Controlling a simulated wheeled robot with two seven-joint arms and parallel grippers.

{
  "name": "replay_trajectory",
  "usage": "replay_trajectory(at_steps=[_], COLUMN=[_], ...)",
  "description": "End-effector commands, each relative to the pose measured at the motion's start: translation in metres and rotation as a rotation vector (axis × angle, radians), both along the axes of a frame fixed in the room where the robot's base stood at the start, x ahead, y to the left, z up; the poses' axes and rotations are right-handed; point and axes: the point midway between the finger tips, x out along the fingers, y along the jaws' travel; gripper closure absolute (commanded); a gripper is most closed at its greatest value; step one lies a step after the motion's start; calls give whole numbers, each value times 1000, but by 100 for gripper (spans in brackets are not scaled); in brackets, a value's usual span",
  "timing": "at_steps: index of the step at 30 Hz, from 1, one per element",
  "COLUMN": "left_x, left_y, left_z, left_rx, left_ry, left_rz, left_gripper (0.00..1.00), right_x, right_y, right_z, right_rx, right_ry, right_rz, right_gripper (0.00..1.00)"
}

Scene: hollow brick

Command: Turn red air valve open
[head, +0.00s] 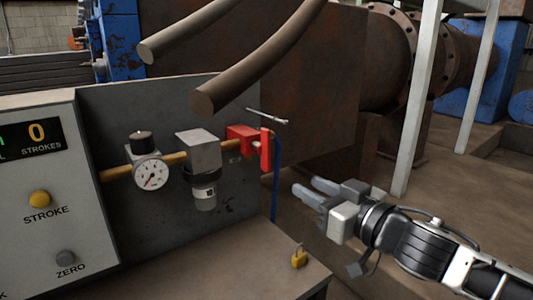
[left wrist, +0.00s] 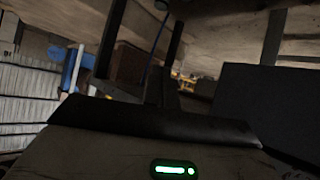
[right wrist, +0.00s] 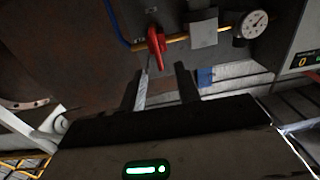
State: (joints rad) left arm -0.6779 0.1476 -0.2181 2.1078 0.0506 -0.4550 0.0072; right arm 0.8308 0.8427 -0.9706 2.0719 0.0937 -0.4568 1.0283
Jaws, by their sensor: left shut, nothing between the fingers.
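The red air valve (head: 242,138) sits at the right end of the yellow pipe on the grey panel. Its red handle (head: 265,151) stands across the pipe line; the valve and handle also show at the top of the right wrist view (right wrist: 156,42). My right gripper (head: 314,192) is to the right of and below the valve, apart from it. Its two fingers (right wrist: 159,90) are spread and empty. My left gripper is outside the head view; in the left wrist view its fingers (left wrist: 166,92) are together with nothing between them.
A pressure gauge (head: 151,172) and a grey filter unit (head: 199,155) sit left of the valve on the yellow pipe (head: 118,173). A thin metal rod (head: 267,117) is just above the valve. A yellow padlock (head: 299,258) is near the ledge's edge. Brown hoses (head: 255,65) hang above.

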Motion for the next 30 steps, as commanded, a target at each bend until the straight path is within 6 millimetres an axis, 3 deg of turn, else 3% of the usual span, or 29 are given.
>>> replay_trajectory(at_steps=[3,8,24,30], left_x=[1,1,0,-1], left_y=[0,-1,2,3], left_z=[0,3,6,4], left_rx=[-3,-4,21,27], left_ry=[-2,-3,8,12], left_rz=[2,3,1,-3], left_gripper=[100,100,100,100], right_x=[5,16,105,126], right_y=[-7,-2,64,79], right_z=[15,20,20,19], right_rx=[0,6,4,3], right_ry=[-14,-14,-16,-15], right_rz=[-11,-13,-13,-12], right_gripper=[67,67,67,67])
